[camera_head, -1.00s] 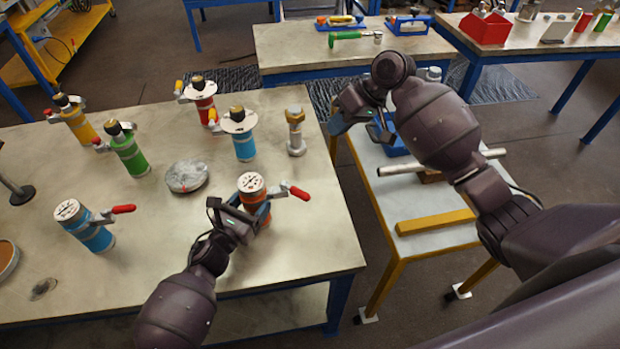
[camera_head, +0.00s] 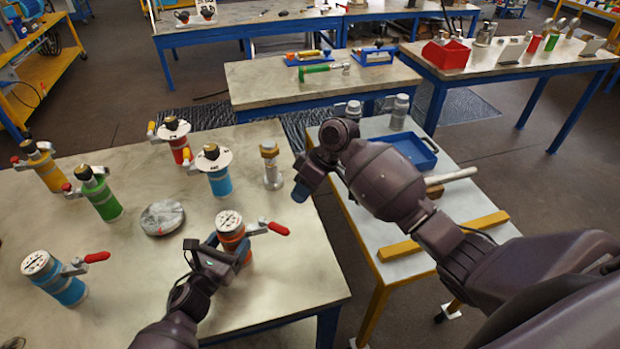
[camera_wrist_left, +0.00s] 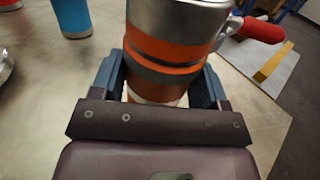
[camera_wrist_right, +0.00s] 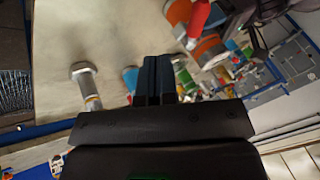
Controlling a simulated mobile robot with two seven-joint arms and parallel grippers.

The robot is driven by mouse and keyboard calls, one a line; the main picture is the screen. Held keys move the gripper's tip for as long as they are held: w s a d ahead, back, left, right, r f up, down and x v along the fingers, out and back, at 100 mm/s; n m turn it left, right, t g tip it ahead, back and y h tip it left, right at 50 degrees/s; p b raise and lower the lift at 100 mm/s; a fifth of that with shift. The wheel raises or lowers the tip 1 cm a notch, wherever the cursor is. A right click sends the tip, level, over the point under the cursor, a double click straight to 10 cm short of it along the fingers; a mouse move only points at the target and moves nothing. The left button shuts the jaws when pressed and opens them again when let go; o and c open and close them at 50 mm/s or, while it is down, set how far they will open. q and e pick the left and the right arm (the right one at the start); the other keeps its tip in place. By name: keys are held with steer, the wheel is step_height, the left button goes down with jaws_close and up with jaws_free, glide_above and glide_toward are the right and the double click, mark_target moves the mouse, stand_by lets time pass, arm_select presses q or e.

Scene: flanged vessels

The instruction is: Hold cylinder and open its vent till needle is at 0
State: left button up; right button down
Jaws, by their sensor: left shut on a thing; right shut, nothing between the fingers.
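An orange cylinder (camera_head: 233,235) with a round gauge on top (camera_head: 229,222) stands upright on the near table. Its red vent handle (camera_head: 278,228) sticks out to the right. The needle is too small to read. My left gripper (camera_head: 226,262) is shut around the cylinder body; the left wrist view shows its fingers on both sides of the orange body (camera_wrist_left: 165,50). My right gripper (camera_head: 300,194) is shut and empty, in the air right of the cylinder, near the table's right edge. Its closed fingers also show in the right wrist view (camera_wrist_right: 159,80).
A blue gauge cylinder with a red handle (camera_head: 62,285) stands at the left. Green (camera_head: 103,200), yellow (camera_head: 46,172), red and blue cylinders with valves stand farther back. A bolt-like metal part (camera_head: 271,168) and a grey disc (camera_head: 162,217) are nearby. The table's front right is clear.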

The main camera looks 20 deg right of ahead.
mark_target(282, 234)
steer(key=shift+s+a+f, duration=0.4)
steer(key=shift+a+f, duration=0.1)
steer(key=shift+a, duration=0.2)
steer(key=shift+s+a+f, duration=0.45)
steer(key=shift+a+f, duration=0.05)
steer(key=shift+a, duration=0.2)
steer(key=shift+s+a+f, duration=0.4)
steer(key=shift+a+f, duration=0.1)
steer(key=shift+a, duration=0.2)
steer(key=shift+s+a+m+t, duration=0.1)
steer(key=shift+s+m+t, duration=0.2)
steer(key=shift+m, duration=0.2)
steer(key=shift+s+a+m+t, duration=0.3)
steer(key=shift+s+m+t, duration=0.15)
steer(key=shift+m, duration=0.4)
steer(key=shift+s+a+m+t, duration=0.3)
steer(key=shift+m+t, duration=0.15)
steer(key=shift+m, duration=0.4)
steer(key=m, duration=0.1)
steer(key=s+a+m+t+h, duration=0.1)
steer(key=m, duration=0.1)
steer(key=shift+a+t, duration=0.1)
steer(key=shift+t, duration=0.2)
steer(key=shift+s+a, duration=0.1)
steer(key=shift+a, duration=0.2)
steer(key=shift+s+a, duration=0.1)
